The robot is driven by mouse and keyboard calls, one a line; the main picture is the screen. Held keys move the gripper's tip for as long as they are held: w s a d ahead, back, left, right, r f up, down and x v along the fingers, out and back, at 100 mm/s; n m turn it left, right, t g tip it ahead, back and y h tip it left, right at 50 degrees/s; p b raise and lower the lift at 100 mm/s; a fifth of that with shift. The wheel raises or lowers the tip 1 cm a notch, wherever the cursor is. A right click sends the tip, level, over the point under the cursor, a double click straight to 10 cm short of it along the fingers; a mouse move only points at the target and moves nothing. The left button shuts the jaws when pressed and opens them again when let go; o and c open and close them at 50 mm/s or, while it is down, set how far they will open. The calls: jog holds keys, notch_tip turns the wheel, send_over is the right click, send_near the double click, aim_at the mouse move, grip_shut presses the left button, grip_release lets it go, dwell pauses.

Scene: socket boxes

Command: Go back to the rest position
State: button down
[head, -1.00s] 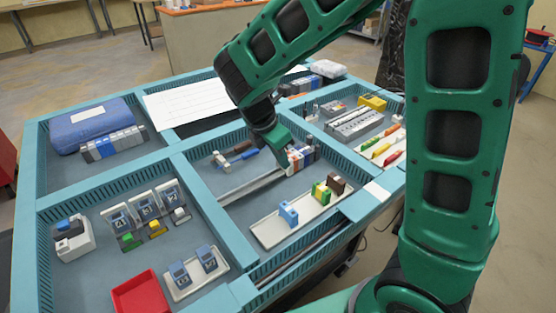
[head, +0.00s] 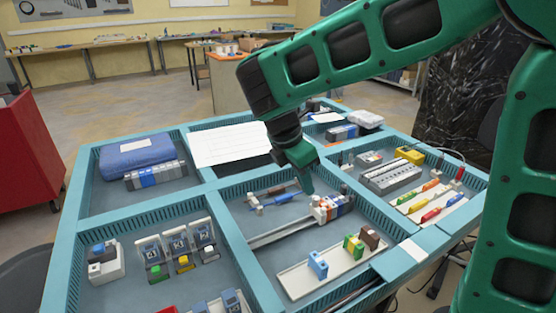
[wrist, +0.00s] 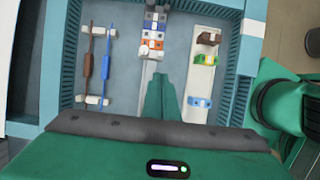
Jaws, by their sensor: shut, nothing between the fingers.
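My gripper (head: 309,190) is shut and empty, hanging above the middle compartment of the divided blue table. In the wrist view its closed green fingers (wrist: 160,98) point toward a rail (wrist: 148,75) below. A row of white, orange, blue and grey terminal blocks (head: 333,207) sits on that rail, just right of the fingertips in the head view; the same blocks (wrist: 153,35) show in the wrist view. The fingers appear apart from them.
A white tray (head: 296,283) with blue, green-yellow and brown blocks lies in front. Brown and blue parts in white holders (wrist: 97,100) lie beside the rail. Raised dividers (head: 235,240) separate the compartments. A yellow block (head: 409,155) and colored screwdrivers (head: 432,203) are at the right.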

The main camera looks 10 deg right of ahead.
jog(key=s+d+m+g+y, duration=0.1)
jog(key=s+d+m, duration=0.3)
jog(key=d+m, duration=0.3)
jog(key=s+d+m, duration=0.5)
jog(key=d, duration=0.4)
jog(key=s+d+f+m+y, duration=0.1)
jog(key=s+d+m, duration=0.2)
jog(key=s+m, duration=0.5)
jog(key=s+d+f+m+y, duration=0.1)
jog(key=s+d+m+y, duration=0.1)
jog(key=s+m, duration=0.5)
jog(key=shift+s+d+f+m, duration=0.35)
jog(key=shift+s+d+m, duration=0.1)
jog(key=shift+d, duration=0.15)
jog(key=shift+w+f, duration=0.25)
jog(key=shift+w, duration=0.35)
